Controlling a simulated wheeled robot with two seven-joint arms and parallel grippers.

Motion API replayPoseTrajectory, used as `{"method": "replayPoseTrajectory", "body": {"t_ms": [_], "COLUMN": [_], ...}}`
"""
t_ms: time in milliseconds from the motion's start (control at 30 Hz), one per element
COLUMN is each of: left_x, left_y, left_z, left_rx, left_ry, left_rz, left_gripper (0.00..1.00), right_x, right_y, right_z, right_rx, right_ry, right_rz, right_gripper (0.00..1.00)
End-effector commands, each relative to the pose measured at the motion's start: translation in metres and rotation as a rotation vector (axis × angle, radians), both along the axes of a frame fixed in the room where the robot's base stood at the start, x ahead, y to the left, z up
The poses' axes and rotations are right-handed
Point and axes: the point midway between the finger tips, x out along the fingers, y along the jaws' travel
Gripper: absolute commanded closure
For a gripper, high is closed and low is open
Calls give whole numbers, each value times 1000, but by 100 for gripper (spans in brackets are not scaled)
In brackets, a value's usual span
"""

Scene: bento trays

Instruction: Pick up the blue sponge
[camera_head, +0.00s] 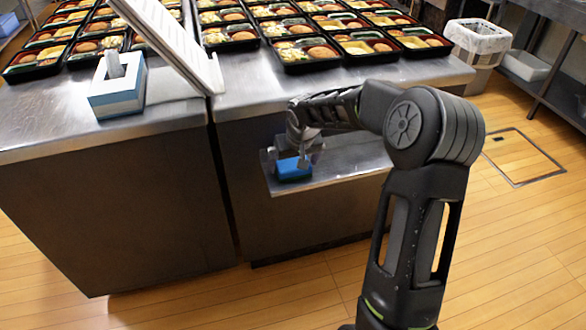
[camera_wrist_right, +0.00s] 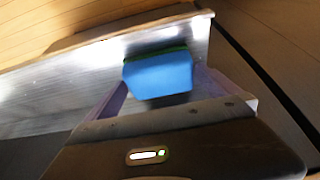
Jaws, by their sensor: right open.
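The blue sponge (camera_head: 293,170) lies on a low metal shelf at the front of the counter. In the right wrist view the sponge (camera_wrist_right: 158,75) shows a blue face with a thin green layer along its far edge. My right gripper (camera_head: 296,160) is at the shelf, open, with its fingers on either side of the sponge. In the right wrist view one finger shows left of the sponge and one right of it. I cannot tell whether they touch it. My left gripper is not in view.
The metal shelf (camera_head: 345,172) juts from the counter front. On the counter (camera_head: 240,110) stand a blue tissue box (camera_head: 117,90), a white tilted panel (camera_head: 165,40) and several bento trays (camera_head: 305,55). A bin (camera_head: 478,42) stands at the back right. The wooden floor in front is clear.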

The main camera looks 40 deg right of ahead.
Motion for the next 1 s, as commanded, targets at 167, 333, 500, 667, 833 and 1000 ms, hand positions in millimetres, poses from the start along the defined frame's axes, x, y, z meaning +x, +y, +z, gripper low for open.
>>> {"method": "replayPoseTrajectory", "body": {"t_ms": [167,333,500,667,833,1000], "left_x": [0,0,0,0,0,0], "left_y": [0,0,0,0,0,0], "left_z": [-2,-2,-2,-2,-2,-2], "left_rx": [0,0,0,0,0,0], "left_ry": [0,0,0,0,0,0], "left_rz": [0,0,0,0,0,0], "left_gripper": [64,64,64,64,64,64], "right_x": [5,5,5,5,5,5], "right_y": [-2,-2,-1,-1,-1,-1], "right_z": [-13,-12,-12,-12,-12,-12], "right_rx": [-1,-1,-1,-1,0,0], "right_ry": [-1,-1,-1,-1,-1,-1], "right_rz": [1,1,1,1,0,0], "right_gripper": [0,0,0,0,8,22]}}
